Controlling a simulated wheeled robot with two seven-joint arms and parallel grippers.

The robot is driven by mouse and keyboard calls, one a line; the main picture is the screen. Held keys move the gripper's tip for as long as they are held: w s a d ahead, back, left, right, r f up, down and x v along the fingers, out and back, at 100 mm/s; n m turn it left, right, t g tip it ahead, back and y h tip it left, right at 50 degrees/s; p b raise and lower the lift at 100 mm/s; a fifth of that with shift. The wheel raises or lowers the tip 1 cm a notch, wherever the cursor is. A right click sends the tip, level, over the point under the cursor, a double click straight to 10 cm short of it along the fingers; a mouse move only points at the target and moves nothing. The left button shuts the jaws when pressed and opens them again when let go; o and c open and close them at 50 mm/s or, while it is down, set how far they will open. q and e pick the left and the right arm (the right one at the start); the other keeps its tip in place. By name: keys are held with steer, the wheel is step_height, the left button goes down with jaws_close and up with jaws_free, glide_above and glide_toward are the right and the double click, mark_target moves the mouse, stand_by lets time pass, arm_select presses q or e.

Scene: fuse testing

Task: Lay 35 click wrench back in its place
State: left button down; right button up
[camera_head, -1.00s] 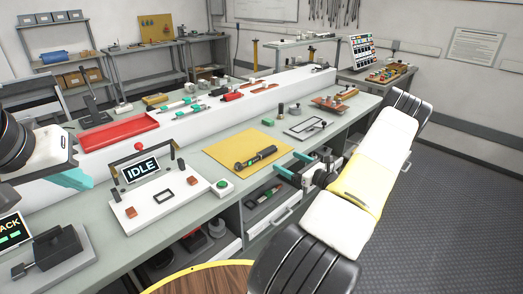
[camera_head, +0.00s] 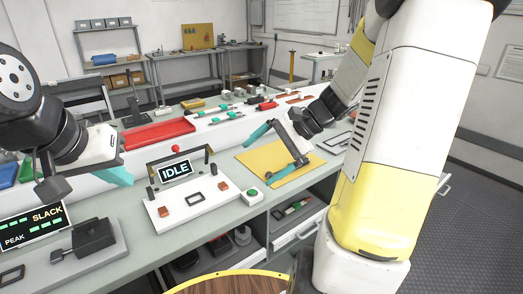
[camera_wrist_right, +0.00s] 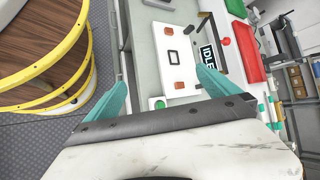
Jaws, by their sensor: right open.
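A dark click wrench with a green mark lay on the yellow mat (camera_head: 252,163) in the earlier head view. Now my right gripper (camera_head: 259,161) is in front of the mat, and I cannot make the wrench out clearly. The right gripper is open, its teal fingers apart and pointing left in the head view. In the right wrist view the gap between its fingers (camera_wrist_right: 163,80) is empty and no wrench shows. My left gripper (camera_head: 118,174) is at the left above the bench; one teal finger shows, and its opening cannot be judged.
A white tester box with an IDLE screen (camera_head: 175,172) stands left of the mat, with a green button (camera_head: 251,194) beside it. A red tray (camera_head: 158,135) lies behind. Another tool lies in the open drawer (camera_head: 292,209) below. A round wooden table (camera_head: 235,286) is at the front.

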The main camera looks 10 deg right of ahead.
steer(key=s+a+r+n+t+h, duration=0.1)
steer(key=s+r+n+t+h, duration=0.2)
steer(key=s+r+n+h, duration=0.3)
steer(key=shift+s+a+r+n+t+h, duration=0.3)
steer(key=shift+s+r+n, duration=1.4)
steer(key=shift+s+n, duration=1.6)
steer(key=shift+s+d+m, duration=0.1)
steer(key=shift+s+m, duration=0.4)
